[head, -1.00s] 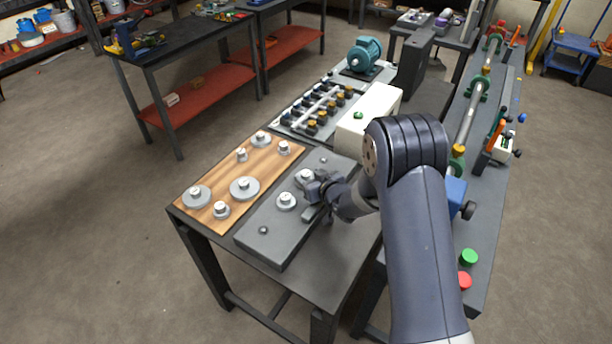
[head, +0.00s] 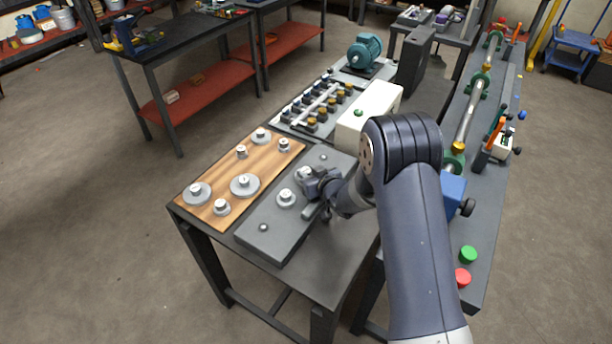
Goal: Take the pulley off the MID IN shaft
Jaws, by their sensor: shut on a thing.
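A dark grey plate (head: 285,238) on the near table carries a row of shafts. One pale grey pulley (head: 286,197) stands upright on it near the middle. Just behind it, my gripper (head: 308,180) reaches in from the right and is shut on another pale pulley (head: 303,172), which the fingers partly cover. I cannot tell whether this held pulley is still on its shaft or slightly raised. A bare stub (head: 263,227) shows at the plate's near end and another (head: 323,157) at its far end. The shaft tags are too small to read.
A wooden board (head: 208,182) left of the plate holds several grey pulleys. Behind stand a white box (head: 368,113), a rack of small dark parts (head: 318,104) and a teal motor (head: 364,52). The table's near right part is clear.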

